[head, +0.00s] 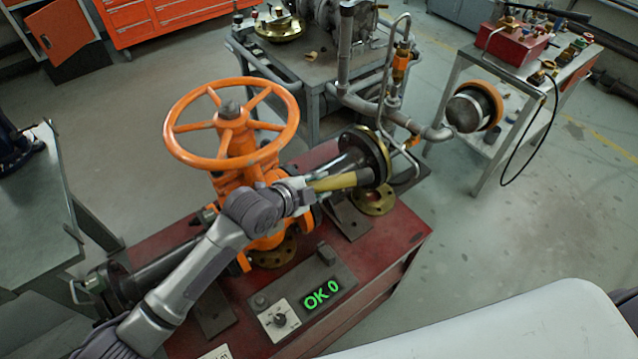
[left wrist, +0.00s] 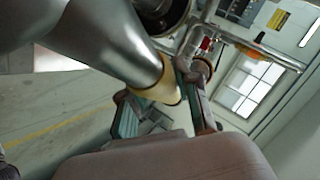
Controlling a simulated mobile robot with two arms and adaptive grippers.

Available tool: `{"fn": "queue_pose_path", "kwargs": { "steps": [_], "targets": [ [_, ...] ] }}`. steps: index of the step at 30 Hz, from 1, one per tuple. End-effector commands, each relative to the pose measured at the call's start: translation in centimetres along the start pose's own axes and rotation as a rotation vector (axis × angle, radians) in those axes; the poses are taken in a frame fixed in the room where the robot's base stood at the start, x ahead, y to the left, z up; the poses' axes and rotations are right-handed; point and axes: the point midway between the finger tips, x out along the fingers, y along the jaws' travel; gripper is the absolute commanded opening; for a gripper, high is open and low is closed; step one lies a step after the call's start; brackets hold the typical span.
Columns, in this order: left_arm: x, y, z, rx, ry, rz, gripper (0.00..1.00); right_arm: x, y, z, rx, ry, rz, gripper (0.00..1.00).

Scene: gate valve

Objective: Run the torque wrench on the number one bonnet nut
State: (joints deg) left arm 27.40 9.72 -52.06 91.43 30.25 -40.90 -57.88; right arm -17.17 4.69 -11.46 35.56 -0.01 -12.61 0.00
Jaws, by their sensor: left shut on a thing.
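The orange gate valve (head: 232,135) stands upright on a red bench (head: 405,240), its handwheel (head: 172,140) on top. My left gripper (head: 297,194) is beside the valve body, in front of its right side. It is shut on what appears to be the torque wrench, a tool with a yellow length (head: 338,182) pointing right toward a dark flange (head: 368,153). In the left wrist view, a silver cylinder with a yellow end (left wrist: 165,88) lies at my fingers (left wrist: 165,108). The exact grip is unclear. The number one bonnet nut cannot be made out. My right gripper is not in view.
A control box (head: 318,291) on the bench front shows "OK 0" in green beside a dial. Grey pipework (head: 425,130) stands behind the valve. A trolley (head: 325,80) is at the back, and a side table (head: 520,55) at right. Open floor lies to the right.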

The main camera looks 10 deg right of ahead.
Motion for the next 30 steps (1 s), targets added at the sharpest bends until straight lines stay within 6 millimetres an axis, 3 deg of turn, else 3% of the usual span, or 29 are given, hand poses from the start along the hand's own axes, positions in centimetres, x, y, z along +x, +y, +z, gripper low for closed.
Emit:
{"fn": "queue_pose_path", "kwargs": {
  "steps": [30],
  "targets": [
    [1.6,1.9,1.4,0.001,0.005,-0.008,0.00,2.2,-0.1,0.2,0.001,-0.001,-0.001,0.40]
  ]
}}
